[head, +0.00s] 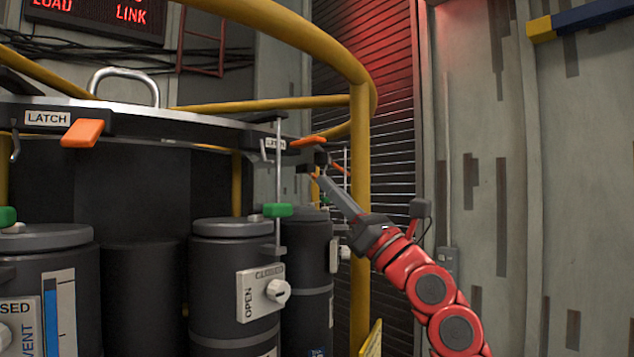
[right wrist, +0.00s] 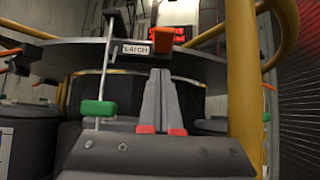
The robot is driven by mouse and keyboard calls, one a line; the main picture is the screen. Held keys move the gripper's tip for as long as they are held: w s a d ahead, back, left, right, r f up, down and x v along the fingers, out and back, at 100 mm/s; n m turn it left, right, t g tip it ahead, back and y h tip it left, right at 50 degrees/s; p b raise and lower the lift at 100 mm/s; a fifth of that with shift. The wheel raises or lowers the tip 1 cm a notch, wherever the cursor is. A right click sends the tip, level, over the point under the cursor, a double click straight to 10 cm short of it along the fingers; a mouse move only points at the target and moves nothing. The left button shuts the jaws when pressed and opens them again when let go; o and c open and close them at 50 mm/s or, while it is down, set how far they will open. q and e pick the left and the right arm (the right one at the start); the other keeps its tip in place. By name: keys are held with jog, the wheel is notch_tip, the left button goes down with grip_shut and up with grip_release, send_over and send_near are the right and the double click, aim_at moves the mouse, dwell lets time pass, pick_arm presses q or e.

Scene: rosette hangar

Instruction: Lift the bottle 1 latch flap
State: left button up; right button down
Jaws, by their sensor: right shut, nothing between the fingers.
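An orange latch flap (head: 308,142) sticks out beside a LATCH label at the right end of the dark rim. An orange flap with a LATCH label also shows in the right wrist view (right wrist: 165,39), above and beyond my fingertips. Another orange latch flap (head: 82,133) sits at the left of the rim. No bottle number is readable, so I cannot tell which flap is bottle 1's. My right gripper (head: 322,180) is shut and empty, its tips just below the right flap; contact is unclear. The shut fingers also show in the right wrist view (right wrist: 161,75). My left gripper is out of view.
Dark bottles (head: 232,290) stand below the rim, one with an OPEN plate and knob (head: 262,293). A thin rod carries a green handle (head: 278,210). A yellow rail and post (head: 360,230) stand close to my right arm. A shuttered wall lies behind.

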jog(key=s+d+b, duration=0.2)
jog(key=s+d, duration=0.3)
jog(key=d, duration=0.2)
jog(key=shift+s+f+b, duration=0.15)
jog(key=shift+f+b, duration=0.25)
jog(key=shift+f, duration=0.05)
